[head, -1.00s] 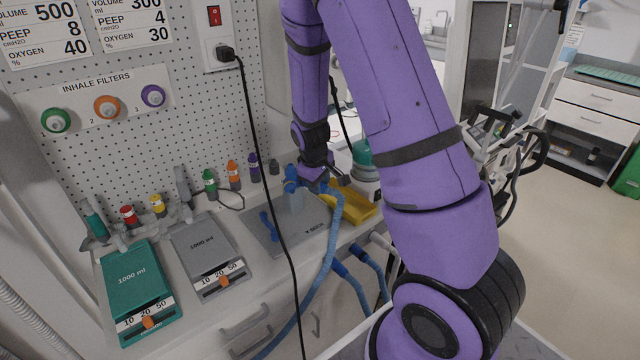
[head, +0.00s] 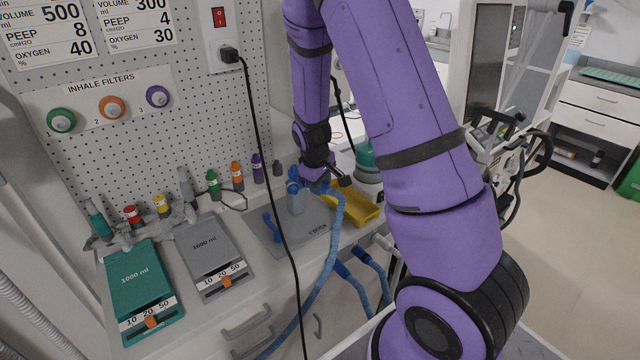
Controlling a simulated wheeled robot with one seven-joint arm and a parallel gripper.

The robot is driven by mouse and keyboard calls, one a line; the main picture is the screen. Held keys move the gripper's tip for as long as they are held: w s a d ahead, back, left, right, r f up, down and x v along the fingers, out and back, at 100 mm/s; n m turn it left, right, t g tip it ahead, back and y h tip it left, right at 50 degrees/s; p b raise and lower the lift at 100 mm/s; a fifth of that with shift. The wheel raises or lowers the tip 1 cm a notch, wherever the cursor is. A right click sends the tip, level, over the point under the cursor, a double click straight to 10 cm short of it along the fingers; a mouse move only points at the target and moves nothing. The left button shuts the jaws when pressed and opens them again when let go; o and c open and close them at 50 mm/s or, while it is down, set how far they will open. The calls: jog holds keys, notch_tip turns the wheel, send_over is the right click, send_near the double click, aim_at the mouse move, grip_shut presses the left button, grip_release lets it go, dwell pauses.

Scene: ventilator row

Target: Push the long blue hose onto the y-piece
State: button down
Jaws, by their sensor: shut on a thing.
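The long blue hose (head: 332,258) runs up from below the bench front to my gripper (head: 326,184). My gripper is shut on the hose near its upper end, above the grey mat (head: 318,222). A blue fitting, which looks like the y-piece (head: 293,186), sits on top of a pale blue upright block (head: 296,204) on the mat. The hose end is close to the fitting's right side. My gripper hides the space between them, so I cannot tell whether they touch. Another small blue part (head: 271,227) lies on the mat's left.
Two shorter blue hoses (head: 368,258) hang at the bench's front right. A yellow tray (head: 358,206) is right of the mat. A black cable (head: 262,140) hangs in front of the bench.

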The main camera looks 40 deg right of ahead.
jog(key=shift+w, duration=0.15)
jog(key=c, duration=0.7)
grip_release()
